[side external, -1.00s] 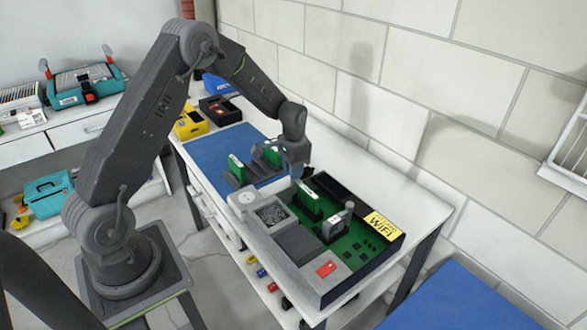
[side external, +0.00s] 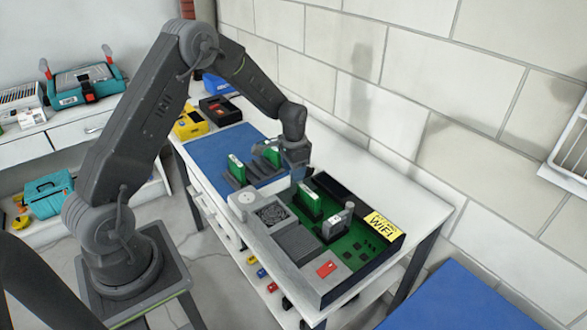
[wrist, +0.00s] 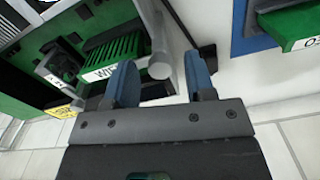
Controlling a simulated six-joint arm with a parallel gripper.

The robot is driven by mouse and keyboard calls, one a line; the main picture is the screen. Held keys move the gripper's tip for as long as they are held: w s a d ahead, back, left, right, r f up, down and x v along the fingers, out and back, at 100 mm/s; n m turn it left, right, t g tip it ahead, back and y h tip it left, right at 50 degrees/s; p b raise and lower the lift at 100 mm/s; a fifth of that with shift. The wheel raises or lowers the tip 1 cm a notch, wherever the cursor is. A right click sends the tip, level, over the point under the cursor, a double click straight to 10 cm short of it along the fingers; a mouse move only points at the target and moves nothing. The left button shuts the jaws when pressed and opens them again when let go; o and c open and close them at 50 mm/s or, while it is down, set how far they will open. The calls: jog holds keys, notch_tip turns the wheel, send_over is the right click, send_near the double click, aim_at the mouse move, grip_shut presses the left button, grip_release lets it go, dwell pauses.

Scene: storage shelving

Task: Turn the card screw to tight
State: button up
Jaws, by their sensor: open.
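The computer case (side external: 372,265) lies open on the bench, with a green board inside. A green card (side external: 308,201) stands upright in it; the wrist view shows this card (wrist: 103,70) with a "WIFI" label, left of my fingers. A grey round-ended post (wrist: 160,66), which may be the card screw, appears between my two blue fingers in the wrist view; I cannot tell whether they touch it. My gripper (wrist: 163,78) is open and empty. In the side view my gripper (side external: 298,172) is over the case's back left edge. The screw's threads are not visible.
A second card with a grey bracket (side external: 338,224) stands in the case beside the yellow WiFi label (side external: 383,226). Green cards (side external: 237,166) stand in a dark rack on the blue mat (side external: 205,150). The white bench top (side external: 400,190) is clear along the wall.

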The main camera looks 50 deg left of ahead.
notch_tip(320, 180, up, 14)
dwell(0.5)
jog(key=shift+d+f, duration=0.1)
jog(key=s+d+r+n+t, duration=0.1)
jog(key=s+d+r+t, duration=0.1)
jog(key=s+d+r, duration=0.6)
jog(key=s+d+r+t, duration=0.2)
jog(key=s+d+r, duration=0.25)
jog(key=s, duration=0.55)
jog(key=s+d+n+t, duration=0.1)
jog(key=s+d, duration=0.1)
jog(key=s, duration=0.6)
jog(key=shift+d+f+t, duration=0.25)
jog(key=shift+f+t, duration=0.05)
jog(key=shift+f, duration=0.1)
